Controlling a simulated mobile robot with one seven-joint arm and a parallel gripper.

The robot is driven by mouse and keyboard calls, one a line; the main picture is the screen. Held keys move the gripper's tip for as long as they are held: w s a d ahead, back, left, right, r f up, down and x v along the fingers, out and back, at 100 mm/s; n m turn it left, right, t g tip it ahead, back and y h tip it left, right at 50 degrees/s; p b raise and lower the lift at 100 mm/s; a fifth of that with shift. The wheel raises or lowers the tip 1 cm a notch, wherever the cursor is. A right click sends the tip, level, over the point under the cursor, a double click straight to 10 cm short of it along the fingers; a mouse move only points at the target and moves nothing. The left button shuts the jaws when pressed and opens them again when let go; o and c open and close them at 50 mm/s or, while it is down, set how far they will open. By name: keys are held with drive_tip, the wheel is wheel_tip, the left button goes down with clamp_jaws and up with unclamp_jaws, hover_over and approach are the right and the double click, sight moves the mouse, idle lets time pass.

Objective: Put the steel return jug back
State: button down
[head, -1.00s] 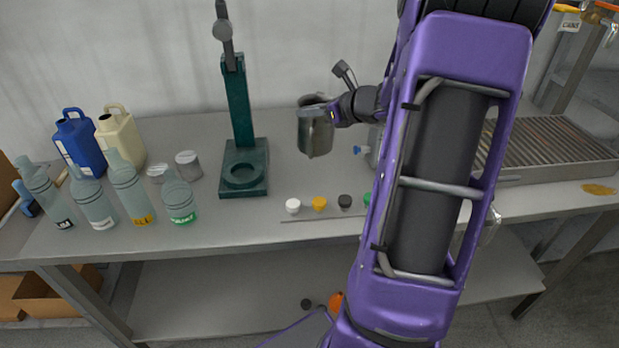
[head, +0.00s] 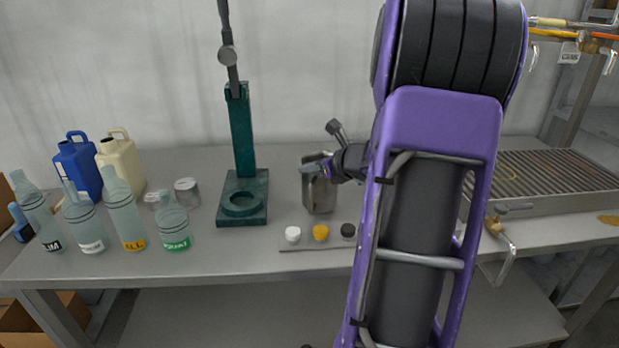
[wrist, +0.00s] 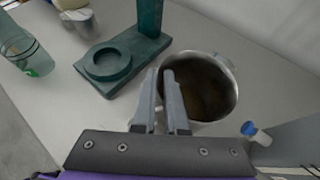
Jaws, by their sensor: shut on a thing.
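The steel return jug (head: 319,193) is a metal jug near the middle of the table, right of the green stand. It looks upright and low at the table; I cannot tell whether its base touches the surface. My gripper (head: 318,168) is shut on the jug at its upper part. In the wrist view, the fingers of my gripper (wrist: 172,98) reach to the left side of the jug (wrist: 228,65), and its open top shows a brown inside. The exact grip on the rim or handle is not clear.
The green stand (head: 242,190) is left of the jug. A strip with white, yellow and dark caps (head: 320,232) lies in front. Several labelled bottles (head: 124,215), a blue jug (head: 78,163) and a cream jug (head: 122,160) stand left. A ribbed drain tray (head: 545,180) is right.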

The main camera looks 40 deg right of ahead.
drive_tip(key=shift+f, duration=0.7)
drive_tip(key=shift+f+b, duration=0.2)
drive_tip(key=shift+b, duration=0.1)
drive_tip(key=c, duration=0.9)
unclamp_jaws()
drive_tip(key=shift+c, duration=0.2)
drive_tip(key=shift+r, duration=0.15)
drive_tip(key=shift+s+r+p, duration=0.15)
drive_tip(key=shift+r+p, duration=0.05)
drive_tip(key=shift+p, duration=0.1)
drive_tip(key=p+v, duration=0.1)
drive_tip(key=v, duration=1)
drive_tip(key=shift+s+p, duration=0.35)
drive_tip(key=shift+p, duration=0.05)
